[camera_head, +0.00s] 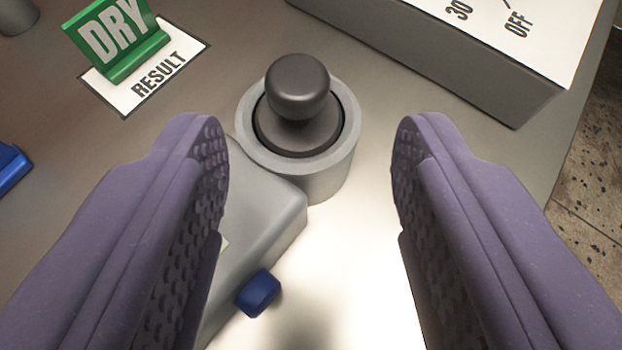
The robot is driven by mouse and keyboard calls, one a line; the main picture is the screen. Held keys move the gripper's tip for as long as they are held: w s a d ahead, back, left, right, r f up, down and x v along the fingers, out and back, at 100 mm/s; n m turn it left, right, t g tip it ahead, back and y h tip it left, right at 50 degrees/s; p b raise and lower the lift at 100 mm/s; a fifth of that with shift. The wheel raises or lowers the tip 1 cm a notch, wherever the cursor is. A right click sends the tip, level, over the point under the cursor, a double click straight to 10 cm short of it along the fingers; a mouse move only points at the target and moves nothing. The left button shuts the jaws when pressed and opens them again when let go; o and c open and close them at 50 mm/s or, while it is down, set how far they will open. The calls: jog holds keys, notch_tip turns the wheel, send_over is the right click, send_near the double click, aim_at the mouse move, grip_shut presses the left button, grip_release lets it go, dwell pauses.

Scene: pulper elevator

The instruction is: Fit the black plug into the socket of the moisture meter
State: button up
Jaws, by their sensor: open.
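The black plug (297,88) has a rounded dark knob on a wider dark base. It stands upright inside the round grey socket (345,150), whose rim surrounds its base. The socket adjoins the grey body of the moisture meter (258,215), which has a blue knob (258,293) on its side. The meter is partly hidden by the left finger. My gripper (311,140) is open, with its purple padded fingers wide apart. The plug and socket lie between and beyond the fingertips, with no finger seen touching them.
A green DRY sign (115,40) stands on a white RESULT card (150,75) at upper left. A grey box with a white top (480,60), marked 30 and OFF, is at upper right. A blue object (10,168) is at the left edge. The table edge is at right.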

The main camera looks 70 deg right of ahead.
jog(key=p+v, duration=0.1)
jog(key=v, duration=0.5)
jog(key=w+a+r+n+t+y, duration=0.1)
jog(key=w+a+r+t+y, duration=0.2)
jog(key=w, duration=0.4)
jog(key=w+a+r+n+t+y, duration=0.1)
jog(key=w+a+r+y, duration=0.1)
jog(key=w+a+r, duration=0.5)
jog(key=w+a+r+n+t+y, duration=0.1)
jog(key=w+a+r+n+y, duration=0.2)
jog(key=r, duration=0.6)
jog(key=w+a+r+t+y, duration=0.2)
jog(key=w+r, duration=0.3)
jog(key=r, duration=0.3)
jog(key=s+a+r+n+t+y, duration=0.1)
jog(key=s+a+r+n, duration=0.1)
jog(key=r, duration=0.8)
jog(key=s+a+r+n+t+y, duration=0.1)
jog(key=s+r+n, duration=0.1)
jog(key=r, duration=0.8)
jog(key=s+r+n, duration=0.2)
jog(key=s+r, duration=0.5)
jog(key=r, duration=0.3)
jog(key=s+r+n+t, duration=0.1)
jog(key=s+r+n, duration=0.1)
jog(key=s+r, duration=0.5)
notch_tip(320, 180, up, 3)
jog(key=shift+s+f+h, duration=0.1)
jog(key=shift+s+h, duration=0.15)
jog(key=shift+h, duration=0.05)
